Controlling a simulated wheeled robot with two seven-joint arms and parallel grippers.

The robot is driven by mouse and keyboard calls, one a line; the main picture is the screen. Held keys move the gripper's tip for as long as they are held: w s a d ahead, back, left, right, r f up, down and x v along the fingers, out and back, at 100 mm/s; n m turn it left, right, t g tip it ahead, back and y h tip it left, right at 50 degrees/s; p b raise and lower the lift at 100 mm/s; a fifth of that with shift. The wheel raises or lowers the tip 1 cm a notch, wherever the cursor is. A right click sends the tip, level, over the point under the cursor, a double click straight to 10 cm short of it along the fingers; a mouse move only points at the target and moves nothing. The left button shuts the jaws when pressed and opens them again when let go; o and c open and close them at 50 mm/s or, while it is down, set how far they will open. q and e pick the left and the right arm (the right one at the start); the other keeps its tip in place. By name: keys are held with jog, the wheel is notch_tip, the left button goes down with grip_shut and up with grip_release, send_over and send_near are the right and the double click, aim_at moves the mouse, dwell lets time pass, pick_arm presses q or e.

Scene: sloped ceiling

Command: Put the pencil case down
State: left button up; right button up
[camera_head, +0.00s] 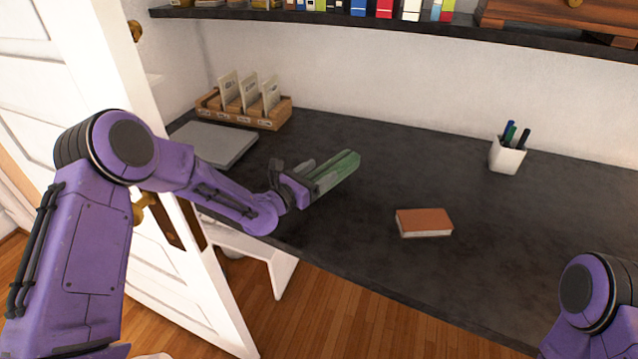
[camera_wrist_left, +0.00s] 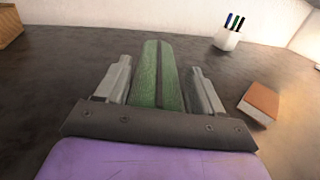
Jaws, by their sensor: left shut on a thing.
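The green pencil case (camera_head: 343,170) is long and narrow with a dark line along its middle. My left gripper (camera_head: 315,175) is shut on it, and the case sticks out past the fingertips over the dark desk (camera_head: 350,262). In the left wrist view the case (camera_wrist_left: 158,78) lies between the two grey fingers of the gripper (camera_wrist_left: 160,92). I cannot tell whether the case touches the desk top. My right gripper is outside the views; only part of my right arm shows at the lower right.
A brown book (camera_head: 424,222) lies right of the case. A white pen cup (camera_head: 507,155) stands at the back right. A grey laptop (camera_head: 215,144) and a wooden card holder (camera_head: 243,109) are at the back left. A shelf (camera_head: 330,17) runs above. The desk middle is clear.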

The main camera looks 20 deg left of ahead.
pick_arm(q)
jog(key=f, duration=0.3)
jog(key=shift+w+f, duration=0.25)
jog(key=shift+f, duration=0.05)
